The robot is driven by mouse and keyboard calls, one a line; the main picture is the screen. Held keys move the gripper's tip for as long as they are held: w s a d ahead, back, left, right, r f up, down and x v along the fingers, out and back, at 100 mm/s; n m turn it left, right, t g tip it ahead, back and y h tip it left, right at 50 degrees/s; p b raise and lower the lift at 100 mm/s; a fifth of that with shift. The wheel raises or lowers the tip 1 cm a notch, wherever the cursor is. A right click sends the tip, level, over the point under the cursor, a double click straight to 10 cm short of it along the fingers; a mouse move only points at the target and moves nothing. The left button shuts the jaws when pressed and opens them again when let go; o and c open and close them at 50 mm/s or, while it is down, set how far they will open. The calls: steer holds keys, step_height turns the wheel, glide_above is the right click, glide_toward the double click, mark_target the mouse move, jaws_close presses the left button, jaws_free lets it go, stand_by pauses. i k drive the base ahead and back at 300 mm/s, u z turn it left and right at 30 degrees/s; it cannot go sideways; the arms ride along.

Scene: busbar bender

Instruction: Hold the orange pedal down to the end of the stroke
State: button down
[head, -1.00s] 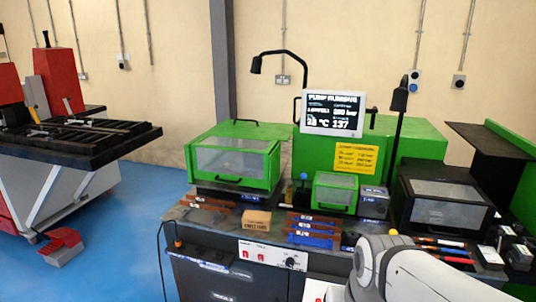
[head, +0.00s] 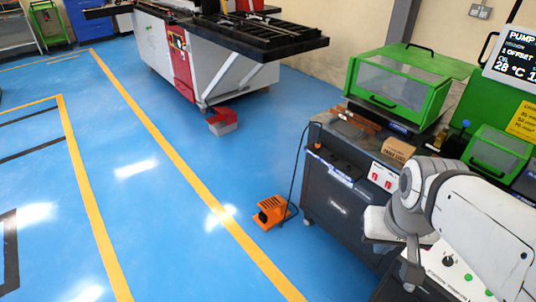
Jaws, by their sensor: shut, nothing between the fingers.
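The orange pedal (head: 271,211) sits on the blue floor, left of the dark machine cabinet (head: 335,205). It is a boxy foot pedal with a dark opening, and a black cable runs from it up to the cabinet. My gripper (head: 410,284) hangs at the lower right in front of the cabinet, pointing down. It is shut and empty. It is well to the right of the pedal and apart from it. The pedal is in full view, with nothing on it; its tread angle is too small to judge.
Green-hooded machines (head: 398,88) stand on the bench at right, with a cardboard box (head: 398,149) near its edge. A red and grey pedal box (head: 222,121) lies on the floor by the other machine (head: 190,65). Blue floor with yellow lines is free left of the orange pedal.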

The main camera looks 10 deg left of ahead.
mark_target(269, 203)
steer(key=u, duration=0.75)
steer(key=i, duration=2.1)
steer(key=u, duration=0.25)
